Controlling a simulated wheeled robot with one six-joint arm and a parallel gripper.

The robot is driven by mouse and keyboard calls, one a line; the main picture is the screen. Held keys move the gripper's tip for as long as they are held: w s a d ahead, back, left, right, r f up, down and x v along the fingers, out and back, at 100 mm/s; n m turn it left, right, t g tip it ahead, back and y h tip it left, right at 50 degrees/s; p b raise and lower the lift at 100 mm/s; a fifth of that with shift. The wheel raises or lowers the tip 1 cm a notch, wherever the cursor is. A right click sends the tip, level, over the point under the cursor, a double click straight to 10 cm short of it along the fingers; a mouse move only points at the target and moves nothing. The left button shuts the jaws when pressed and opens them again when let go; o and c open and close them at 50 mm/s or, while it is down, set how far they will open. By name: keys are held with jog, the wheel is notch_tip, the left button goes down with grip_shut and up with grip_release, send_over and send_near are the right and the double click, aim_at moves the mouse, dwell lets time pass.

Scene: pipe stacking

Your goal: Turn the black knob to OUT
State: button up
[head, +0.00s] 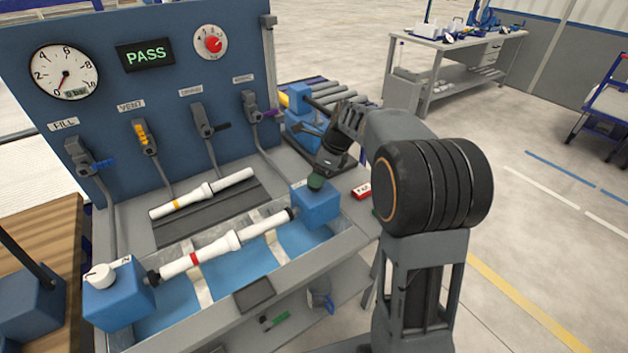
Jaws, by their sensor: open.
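The dark knob (316,182) sits on top of the right blue clamp block (316,205) at the end of the water trough. My gripper (322,172) points down right over this knob. Its fingers are open and close around or just above the knob; I cannot tell whether they touch it. The gripper hides part of the knob and most of the label beside it, so the knob's pointing direction is unclear.
A white pipe (230,243) lies between the right block and the left blue block (118,305), which has a white knob (99,276). Another pipe (200,194) rests on the dark mat behind. The blue panel (105,100) shows PASS.

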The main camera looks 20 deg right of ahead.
jog(key=shift+x, duration=1.55)
jog(key=c, duration=0.9)
